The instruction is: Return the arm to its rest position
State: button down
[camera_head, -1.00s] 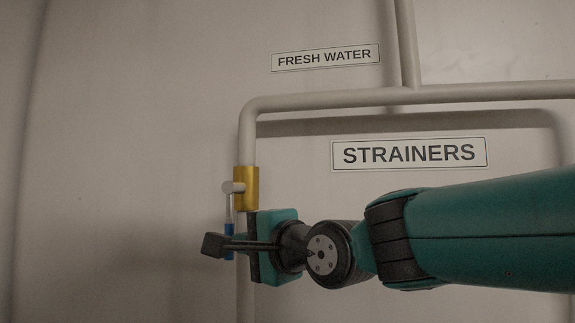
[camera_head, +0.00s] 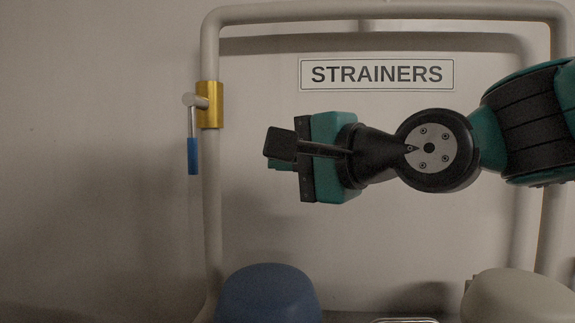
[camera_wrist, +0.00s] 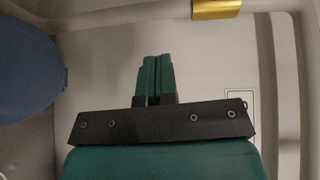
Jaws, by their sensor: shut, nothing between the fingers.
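My gripper (camera_head: 280,146) is in the middle of the head view, pointing left, in front of the pipe frame and apart from the valve. In the wrist view my gripper (camera_wrist: 154,62) shows its two fingers closed together with nothing between them. The brass valve (camera_head: 209,104) sits on the left vertical pipe in the head view. Its lever with a blue grip (camera_head: 194,156) hangs straight down, alongside the pipe. The brass valve body also shows at the top of the wrist view (camera_wrist: 215,8).
A "STRAINERS" sign (camera_head: 376,74) is on the wall behind my arm. A blue rounded object (camera_head: 268,295) and a pale rounded object (camera_head: 518,298) stand below. A blue shape (camera_wrist: 28,70) fills the wrist view's left. The wall left of the pipe is clear.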

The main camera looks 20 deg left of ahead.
jog(key=shift+s+d, duration=0.15)
jog(key=shift+d, duration=0.05)
dwell(0.3)
jog(key=s+d+f+n+g+h+p, duration=0.1)
jog(key=s+d+f+n+h+p, duration=0.2)
jog(key=d, duration=0.5)
jog(key=d+f+n+g+h+p, duration=0.1)
jog(key=d+f+n+h+p, duration=0.1)
jog(key=d+f+h+p, duration=0.45)
jog(key=s+d+f+n+g+h, duration=0.1)
jog(key=s+d+f+n+g, duration=0.1)
jog(key=s+d, duration=0.4)
jog(key=s+d+f+n+g+h+p, duration=0.1)
jog(key=s+d+f+n+g, duration=0.1)
jog(key=s+d, duration=0.4)
jog(key=shift+s+d+f+n, duration=0.15)
jog(key=shift+d+n, duration=0.75)
jog(key=shift+d, duration=0.35)
jog(key=shift+a, duration=0.1)
